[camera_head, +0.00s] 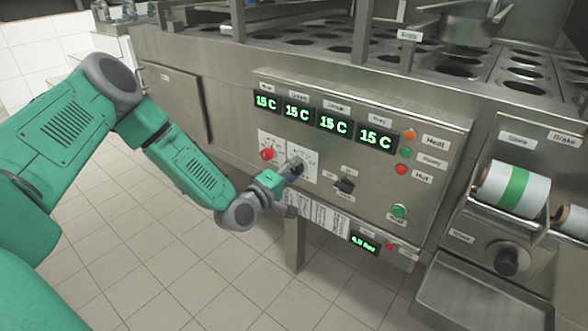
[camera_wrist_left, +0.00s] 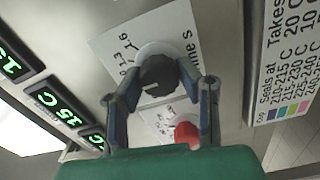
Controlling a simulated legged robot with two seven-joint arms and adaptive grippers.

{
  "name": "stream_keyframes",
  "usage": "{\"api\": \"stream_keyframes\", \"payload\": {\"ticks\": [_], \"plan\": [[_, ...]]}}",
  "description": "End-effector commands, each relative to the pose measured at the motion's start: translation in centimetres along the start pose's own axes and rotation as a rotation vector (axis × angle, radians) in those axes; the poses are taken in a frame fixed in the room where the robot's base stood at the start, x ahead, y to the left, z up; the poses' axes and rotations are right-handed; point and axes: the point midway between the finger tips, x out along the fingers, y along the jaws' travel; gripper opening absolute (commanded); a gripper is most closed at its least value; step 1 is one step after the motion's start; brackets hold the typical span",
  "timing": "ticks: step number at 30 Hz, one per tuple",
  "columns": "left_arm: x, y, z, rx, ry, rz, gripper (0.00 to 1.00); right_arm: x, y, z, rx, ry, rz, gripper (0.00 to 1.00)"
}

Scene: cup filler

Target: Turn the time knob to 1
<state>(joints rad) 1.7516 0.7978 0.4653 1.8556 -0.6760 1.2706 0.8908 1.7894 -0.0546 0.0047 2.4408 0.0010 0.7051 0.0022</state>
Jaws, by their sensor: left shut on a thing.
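The time knob (camera_wrist_left: 157,76) is a dark round knob on a white dial label that ends in "me s" in the left wrist view. Its pale pointer mark shows on the face, but I cannot tell which number it points at. My left gripper (camera_head: 293,167) reaches the control panel from the left and mostly hides the knob in the head view. In the wrist view the left gripper's fingers (camera_wrist_left: 160,80) are on both sides of the knob and shut on it. My right gripper is not in view.
A red knob (camera_head: 267,155) on another white label is close beside the gripper. Green displays (camera_head: 333,124) above read 15 C. A black switch (camera_head: 344,186), a green button (camera_head: 399,211) and a small lower display (camera_head: 364,243) are to the right. The tiled floor in front is clear.

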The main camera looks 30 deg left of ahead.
Motion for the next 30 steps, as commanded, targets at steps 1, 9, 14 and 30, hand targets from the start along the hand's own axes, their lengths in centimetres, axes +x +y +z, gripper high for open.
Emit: {"api": "stream_keyframes", "payload": {"ticks": [1, 9, 14, 30], "plan": [[-0.4, -0.7, 0.6, 0.000, -0.015, -0.018, 0.02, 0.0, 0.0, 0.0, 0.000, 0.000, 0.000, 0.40], [-0.4, -0.8, 0.6, -0.001, -0.016, -0.019, 0.37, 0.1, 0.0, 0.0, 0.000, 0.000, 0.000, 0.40], [-0.3, -0.5, 0.4, -0.001, -0.012, -0.014, 0.51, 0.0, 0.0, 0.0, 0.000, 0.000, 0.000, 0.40], [-5.5, -0.4, 0.1, -0.006, -0.007, -0.011, 0.51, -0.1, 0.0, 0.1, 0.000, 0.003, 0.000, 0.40]]}}
